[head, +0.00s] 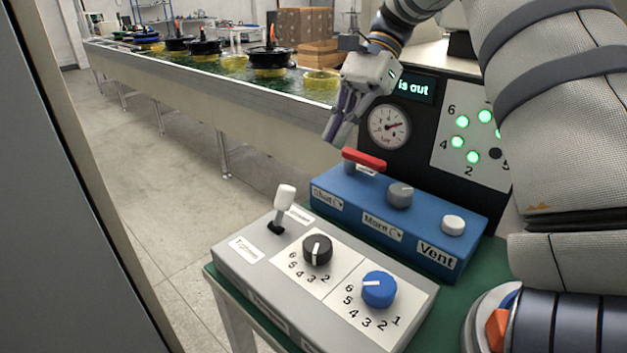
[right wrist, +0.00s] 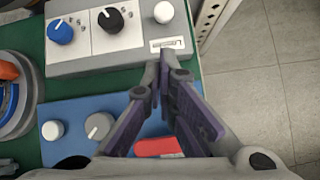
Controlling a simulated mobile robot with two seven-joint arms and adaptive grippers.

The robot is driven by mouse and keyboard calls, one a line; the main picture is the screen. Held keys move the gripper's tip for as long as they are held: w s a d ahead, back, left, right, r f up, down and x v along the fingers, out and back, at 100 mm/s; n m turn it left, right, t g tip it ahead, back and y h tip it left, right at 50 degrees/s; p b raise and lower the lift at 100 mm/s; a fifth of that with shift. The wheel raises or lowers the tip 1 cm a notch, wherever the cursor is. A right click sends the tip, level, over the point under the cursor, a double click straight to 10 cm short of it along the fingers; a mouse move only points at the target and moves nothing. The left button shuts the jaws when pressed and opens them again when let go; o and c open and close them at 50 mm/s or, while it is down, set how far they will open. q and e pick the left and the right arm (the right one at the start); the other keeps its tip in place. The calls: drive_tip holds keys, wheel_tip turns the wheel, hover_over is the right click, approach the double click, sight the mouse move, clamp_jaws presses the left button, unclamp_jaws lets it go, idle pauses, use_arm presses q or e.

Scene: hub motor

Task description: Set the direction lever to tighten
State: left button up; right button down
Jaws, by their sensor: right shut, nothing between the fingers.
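The direction lever (head: 284,198) has a white handle and stands at the left end of a grey control box (head: 232,262). A label reading Tighten (head: 248,249) lies on its near side, and another label lies on its far side. The handle seems to lean slightly to the far side. Its white top also shows in the right wrist view (right wrist: 164,12). My right gripper (head: 338,130) is shut and empty, above the red handle (head: 364,159) of the blue box, apart from the lever. My left gripper is not in view.
The grey box carries a black dial (head: 317,249) and a blue dial (head: 379,288). The blue box (head: 345,212) behind it has a grey knob (head: 400,194) and a white button (head: 453,224). A gauge panel (head: 390,127) stands behind. Floor is free to the left.

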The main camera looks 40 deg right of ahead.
sight(283, 208)
drive_tip(key=shift+s+a, duration=0.1)
drive_tip(key=shift+a, duration=0.05)
drive_tip(key=x, duration=1)
